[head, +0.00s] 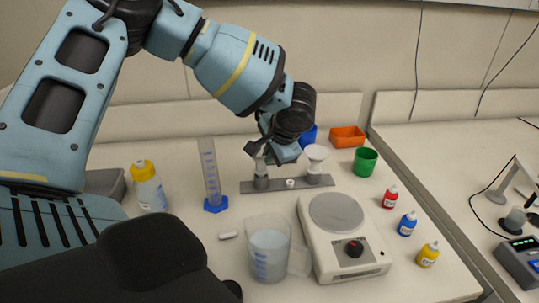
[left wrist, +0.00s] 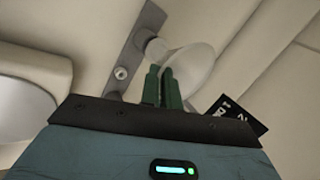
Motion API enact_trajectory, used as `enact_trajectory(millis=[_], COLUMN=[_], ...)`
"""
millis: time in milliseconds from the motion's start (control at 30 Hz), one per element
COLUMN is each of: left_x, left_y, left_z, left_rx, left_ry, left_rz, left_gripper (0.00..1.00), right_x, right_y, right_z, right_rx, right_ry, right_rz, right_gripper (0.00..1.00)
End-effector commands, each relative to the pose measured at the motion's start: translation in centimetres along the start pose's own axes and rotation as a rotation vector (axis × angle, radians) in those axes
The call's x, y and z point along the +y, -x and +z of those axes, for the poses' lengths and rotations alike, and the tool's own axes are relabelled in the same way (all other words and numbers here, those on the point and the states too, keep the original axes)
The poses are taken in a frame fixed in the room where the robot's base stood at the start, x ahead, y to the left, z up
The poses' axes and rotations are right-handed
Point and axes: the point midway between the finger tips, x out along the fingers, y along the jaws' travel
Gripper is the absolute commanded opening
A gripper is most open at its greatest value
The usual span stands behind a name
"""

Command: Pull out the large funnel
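A grey bar-shaped rack (head: 290,185) lies on the bench and bears two funnels. The white funnel (head: 316,153) at its right end stands upright and clear. The other funnel, which I take for the large one, is at the left end, mostly hidden in the head view by my left gripper (head: 263,156). In the left wrist view that large funnel (left wrist: 195,68) shows its pale cone and stem over the rack (left wrist: 132,48). My left gripper's green fingers (left wrist: 161,88) are close together at the cone's edge, seemingly with its wall between them. My right gripper is not in view.
A blue-footed measuring cylinder (head: 211,175) and a yellow-capped bottle (head: 148,188) stand left of the rack. A beaker (head: 268,250) and a hot plate (head: 340,240) stand in front. A green cup (head: 365,162) and orange tray (head: 347,137) are at the right.

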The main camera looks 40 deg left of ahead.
Motion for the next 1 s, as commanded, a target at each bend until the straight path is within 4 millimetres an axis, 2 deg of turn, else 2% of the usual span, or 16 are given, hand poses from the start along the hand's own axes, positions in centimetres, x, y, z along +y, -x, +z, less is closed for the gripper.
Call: enact_trajectory(millis=[1000], left_x=[-0.9], left_y=[1.5], left_z=[0.0], left_rx=[0.0], left_ry=[0.001], left_rz=[0.0], left_gripper=[0.0], right_x=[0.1], right_y=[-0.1], right_z=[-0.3], right_rx=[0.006], right_ry=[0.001], right_rz=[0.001], right_gripper=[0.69])
